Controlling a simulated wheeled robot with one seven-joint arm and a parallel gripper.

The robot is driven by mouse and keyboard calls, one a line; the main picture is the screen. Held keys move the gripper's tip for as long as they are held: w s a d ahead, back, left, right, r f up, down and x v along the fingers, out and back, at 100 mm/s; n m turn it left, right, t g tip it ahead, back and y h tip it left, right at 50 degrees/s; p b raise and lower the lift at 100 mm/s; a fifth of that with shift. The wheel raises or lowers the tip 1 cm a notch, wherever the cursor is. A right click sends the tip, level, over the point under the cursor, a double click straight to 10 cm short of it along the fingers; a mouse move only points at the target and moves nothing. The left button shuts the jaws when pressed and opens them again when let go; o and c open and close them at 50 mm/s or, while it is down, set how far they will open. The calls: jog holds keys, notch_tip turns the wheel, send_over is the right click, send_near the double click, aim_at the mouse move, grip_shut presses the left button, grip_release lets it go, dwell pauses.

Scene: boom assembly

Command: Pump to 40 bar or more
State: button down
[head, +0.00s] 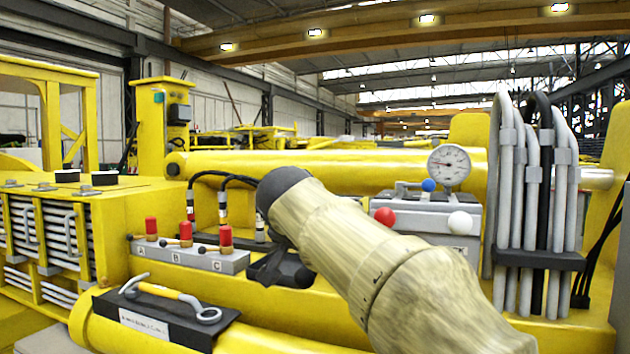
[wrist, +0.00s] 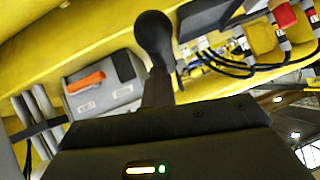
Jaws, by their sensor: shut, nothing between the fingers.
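The pressure gauge (head: 449,165) has a round white dial and stands on a grey pump unit (head: 430,214) in the head view. Its needle points roughly left; the figures are too small to read. The unit carries a blue knob (head: 429,185), a red knob (head: 385,216) and a white knob (head: 460,222). My sleeved arm hides part of its front. My gripper (head: 285,268) is dark, shut and empty, left of the unit and apart from it. In the wrist view, a grey box (wrist: 105,92) with an orange handle (wrist: 86,82) lies left of my shut fingers (wrist: 155,45).
A labelled plate with a grab handle (head: 170,295) lies in front. Bundled hoses (head: 535,200) hang at the right. Yellow boom beams surround the space.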

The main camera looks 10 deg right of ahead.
jog(key=shift+a+f+b, duration=0.2)
jog(key=shift+f+b, duration=0.15)
jog(key=shift+f, duration=0.55)
jog(key=shift+s, duration=0.1)
jog(key=shift+r+p, duration=0.35)
jog(key=shift+r, duration=0.15)
jog(key=w+d+r+p+v, duration=0.1)
jog(key=r+v, duration=0.1)
jog(key=v, duration=1.1)
jog(key=shift+d+p, duration=0.2)
jog(key=shift+p, duration=0.1)
dwell(0.7)
